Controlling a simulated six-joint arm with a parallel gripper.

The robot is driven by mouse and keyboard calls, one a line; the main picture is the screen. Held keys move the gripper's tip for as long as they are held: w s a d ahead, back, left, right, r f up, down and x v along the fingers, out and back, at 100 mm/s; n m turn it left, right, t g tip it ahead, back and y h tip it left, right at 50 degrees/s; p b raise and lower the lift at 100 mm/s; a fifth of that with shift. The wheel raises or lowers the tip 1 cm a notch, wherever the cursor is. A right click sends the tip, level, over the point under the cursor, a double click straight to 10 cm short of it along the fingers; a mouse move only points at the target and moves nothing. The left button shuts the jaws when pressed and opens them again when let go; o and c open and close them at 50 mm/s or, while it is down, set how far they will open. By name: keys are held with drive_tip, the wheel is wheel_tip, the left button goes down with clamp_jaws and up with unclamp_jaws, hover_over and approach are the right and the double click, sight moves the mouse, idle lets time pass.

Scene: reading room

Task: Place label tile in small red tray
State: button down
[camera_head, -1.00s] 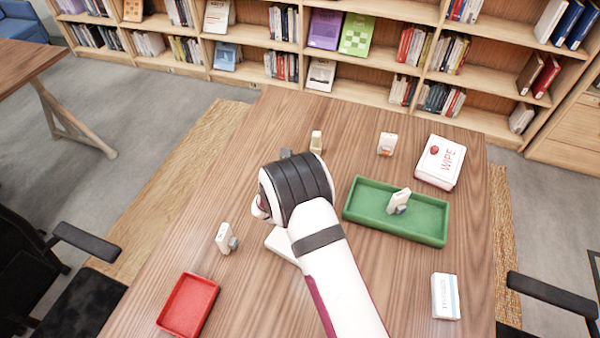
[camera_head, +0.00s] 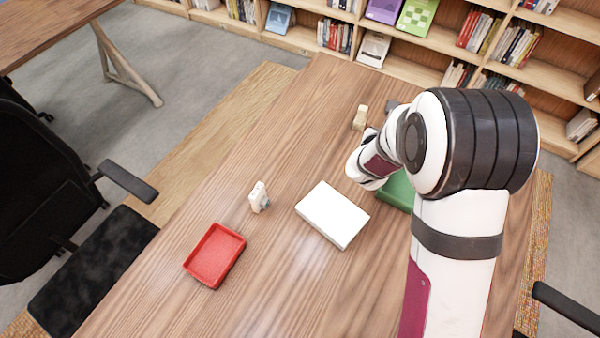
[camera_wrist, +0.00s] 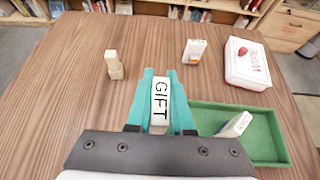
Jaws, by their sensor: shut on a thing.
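The small red tray (camera_head: 214,255) lies empty on the table at the lower left of the head view. My arm hides the tile and the fingers in the head view. The red tray is out of the wrist view.
A white box (camera_head: 332,214) lies right of the red tray. A small white item with a grey-blue part (camera_head: 258,197) stands near it. Bare table surrounds the red tray.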

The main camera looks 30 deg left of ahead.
drive_tip(key=s+a+n+y, duration=0.2)
drive_tip(key=s+a+y, duration=0.1)
drive_tip(key=s+a, duration=1.1)
drive_tip(key=s+a+n+y, duration=0.2)
drive_tip(key=s+n, duration=0.1)
drive_tip(key=s, duration=1.3)
drive_tip(key=shift+g, duration=0.5)
drive_tip(key=s+a+f, duration=0.4)
drive_tip(key=s+a, duration=0.1)
drive_tip(key=s+a+f, duration=0.2)
drive_tip(key=a, duration=0.1)
drive_tip(key=shift+s, duration=0.25)
hover_over(216, 243)
drive_tip(key=shift+f, duration=2.1)
drive_tip(key=shift+f, duration=0.1)
drive_tip(key=c, duration=0.8)
unclamp_jaws()
